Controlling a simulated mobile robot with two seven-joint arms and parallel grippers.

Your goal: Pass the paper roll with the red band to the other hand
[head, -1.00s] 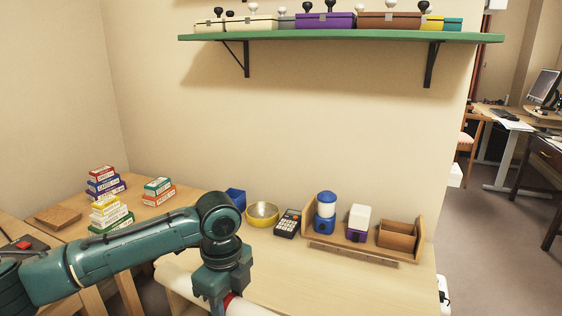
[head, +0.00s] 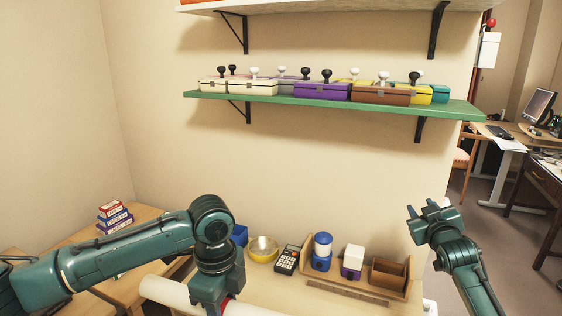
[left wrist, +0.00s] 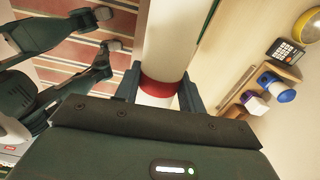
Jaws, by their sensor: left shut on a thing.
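The paper roll (head: 168,291) is a long white tube with a red band, lying across the bottom of the head view. My left gripper (head: 214,306) is shut on it from above, at or close to the red band. In the left wrist view the roll (left wrist: 171,38) runs up from between the fingers, and the red band (left wrist: 161,87) shows between them. My right gripper (head: 428,208) is at the right of the head view, fingers up and apart, empty, well away from the roll. The roll's right end is cut off by the head view's lower edge.
The desk holds a yellow bowl (head: 263,249), a calculator (head: 286,260) and a wooden organizer (head: 377,292) with a blue-and-white container (head: 322,252). A green shelf (head: 330,101) with several boxes spans the wall above. Stacked small boxes (head: 114,215) stand at left.

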